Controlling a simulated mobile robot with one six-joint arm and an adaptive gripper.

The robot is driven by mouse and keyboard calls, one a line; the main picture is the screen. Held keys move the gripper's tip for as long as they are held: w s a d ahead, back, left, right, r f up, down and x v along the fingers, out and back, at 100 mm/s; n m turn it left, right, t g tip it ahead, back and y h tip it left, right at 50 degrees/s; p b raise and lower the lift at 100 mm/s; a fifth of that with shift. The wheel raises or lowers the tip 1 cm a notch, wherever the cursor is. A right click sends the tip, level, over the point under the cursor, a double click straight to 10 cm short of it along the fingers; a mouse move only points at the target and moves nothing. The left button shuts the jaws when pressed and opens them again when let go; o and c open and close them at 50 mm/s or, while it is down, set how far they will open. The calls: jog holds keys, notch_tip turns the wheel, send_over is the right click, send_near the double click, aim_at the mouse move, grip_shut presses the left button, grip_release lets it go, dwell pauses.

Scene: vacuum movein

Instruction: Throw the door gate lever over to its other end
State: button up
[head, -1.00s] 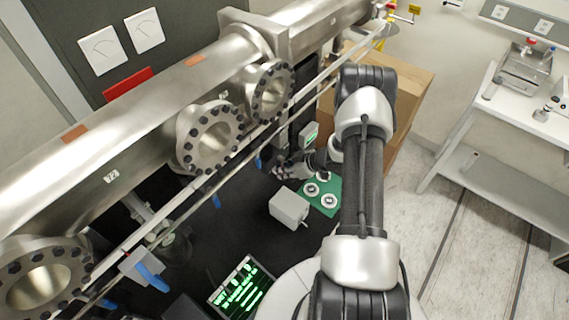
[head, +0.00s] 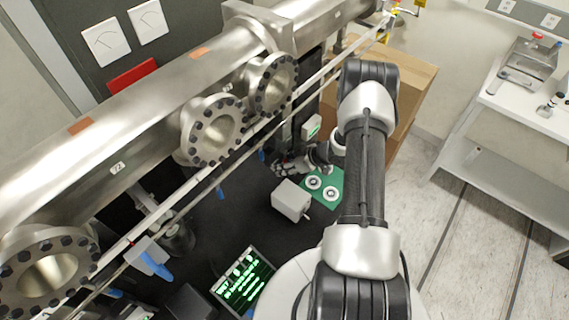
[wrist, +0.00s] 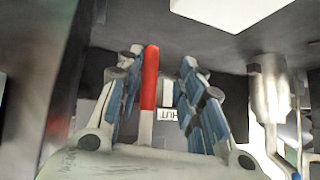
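The red-handled lever (wrist: 149,80) stands upright in the wrist view, with a pale shank below the red part. My gripper (wrist: 160,85) is open around it, with blue pads on both fingers. The lever lies between the fingers, closer to the left one; I cannot tell whether it touches that finger. A small white label (wrist: 167,115) with upside-down lettering that seems to read SHUT shows behind, right of the lever. In the head view my gripper (head: 283,170) is low beside the pipework, and the lever cannot be made out there.
A green mat (head: 332,178) with round metal parts lies right of my gripper. A grey box (head: 291,200) stands just in front. A large steel pipe (head: 150,100) with flanges and thin rods runs along the left. A cardboard box (head: 415,90) stands behind my arm.

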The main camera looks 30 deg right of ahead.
jog(key=shift+d, duration=0.15)
dwell(0.3)
jog(key=shift+d+r, duration=0.15)
jog(key=shift+r, duration=0.05)
jog(key=v, duration=1.1)
jog(key=shift+s+r, duration=0.25)
